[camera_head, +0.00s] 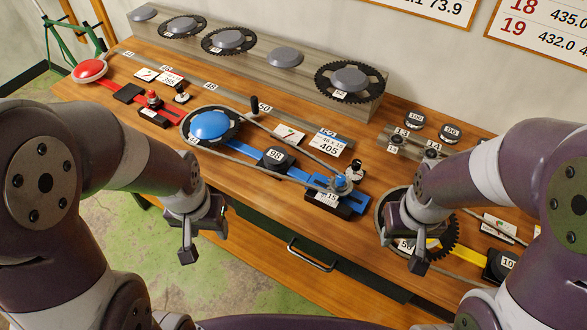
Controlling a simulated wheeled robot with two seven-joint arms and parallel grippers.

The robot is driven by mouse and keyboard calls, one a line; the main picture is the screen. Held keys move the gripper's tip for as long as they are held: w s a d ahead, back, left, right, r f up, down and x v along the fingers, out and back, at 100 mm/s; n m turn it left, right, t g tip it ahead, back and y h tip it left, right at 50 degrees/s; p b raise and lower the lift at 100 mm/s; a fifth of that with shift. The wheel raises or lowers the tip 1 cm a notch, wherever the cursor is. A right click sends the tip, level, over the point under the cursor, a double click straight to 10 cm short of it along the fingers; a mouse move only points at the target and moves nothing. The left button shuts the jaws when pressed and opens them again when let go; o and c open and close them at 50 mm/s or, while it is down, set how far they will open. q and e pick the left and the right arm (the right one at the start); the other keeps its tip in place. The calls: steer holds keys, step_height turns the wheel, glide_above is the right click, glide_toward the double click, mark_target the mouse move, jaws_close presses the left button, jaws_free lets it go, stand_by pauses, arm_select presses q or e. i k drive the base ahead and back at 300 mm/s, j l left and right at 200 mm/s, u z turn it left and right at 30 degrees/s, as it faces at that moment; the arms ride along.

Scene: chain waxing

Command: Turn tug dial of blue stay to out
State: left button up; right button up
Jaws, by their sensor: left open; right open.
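The blue stay (244,150) lies slantwise on the bench, with a blue dome (210,125) in a chainring at its left end and a black block marked 98 (276,158) midway. A chain loops along it to the right end. There a small blue-topped part (341,184) and a black-and-white knob (356,170) stand by a black block marked 15 (328,202). The tug dial's setting is too small to read. My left gripper (204,236) is open and empty before the bench's front edge. My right gripper (408,248) is open, in front of the yellow stay's chainring, right of the blue stay.
A red stay (121,90) lies at the left. A yellow stay (469,255) lies at the right, partly hidden by my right arm. A long rack (300,92) with chainrings stands at the back. Weights (416,120) stand back right. A drawer handle (311,257) projects from the front.

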mark_target(356, 166)
steer(key=i+j+z, duration=0.15)
steer(key=z, duration=0.35)
steer(key=i+j+z, duration=0.2)
steer(key=z, duration=0.3)
steer(key=i+j+z, duration=0.1)
steer(key=j+z, duration=0.15)
steer(key=z, duration=0.2)
